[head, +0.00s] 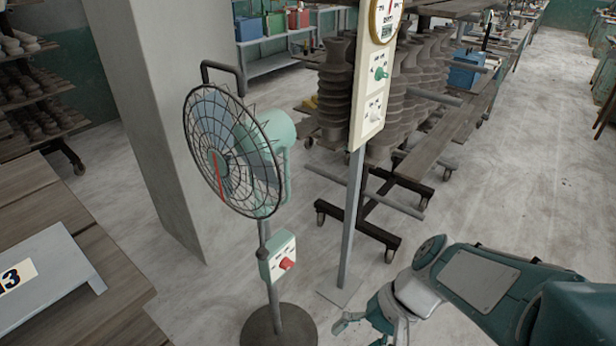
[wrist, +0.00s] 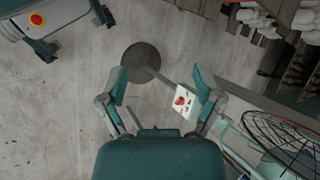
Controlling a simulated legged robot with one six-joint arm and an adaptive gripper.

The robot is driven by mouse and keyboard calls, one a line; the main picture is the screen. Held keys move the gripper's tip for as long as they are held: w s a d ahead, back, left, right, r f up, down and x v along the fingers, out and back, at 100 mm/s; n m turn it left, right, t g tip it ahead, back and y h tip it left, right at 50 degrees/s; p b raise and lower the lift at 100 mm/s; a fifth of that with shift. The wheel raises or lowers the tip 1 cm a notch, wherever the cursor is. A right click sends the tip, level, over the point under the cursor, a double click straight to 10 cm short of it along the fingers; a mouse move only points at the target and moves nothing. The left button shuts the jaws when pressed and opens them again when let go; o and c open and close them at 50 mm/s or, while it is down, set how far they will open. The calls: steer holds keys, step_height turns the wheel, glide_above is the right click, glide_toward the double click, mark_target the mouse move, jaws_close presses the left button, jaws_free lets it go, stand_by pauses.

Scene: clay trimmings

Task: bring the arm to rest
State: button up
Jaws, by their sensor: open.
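My arm (head: 490,285) reaches in from the lower right in the head view. My gripper (head: 362,322) is at the bottom of that view, to the right of the fan's base and apart from it. In the wrist view my gripper (wrist: 160,90) has its two fingers spread wide, with nothing between them. Beyond the fingers lie the floor, the fan's round base (wrist: 141,61) and its control box with a red knob (wrist: 184,100).
A caged pedestal fan (head: 235,150) stands left of my gripper. A post with a control panel (head: 375,85) stands behind it. Wheeled racks of clay ware (head: 335,85) fill the back. A wooden table (head: 40,200) is at left. Floor at right (head: 560,170) is clear.

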steer(key=d+r+n+t+h, duration=0.3)
steer(key=d+r+t+h, duration=0.3)
steer(key=r, duration=0.4)
steer(key=shift+s+d+t+h, duration=0.15)
steer(key=shift+d+t+h, duration=0.3)
steer(key=shift+d, duration=0.3)
stand_by(2.2)
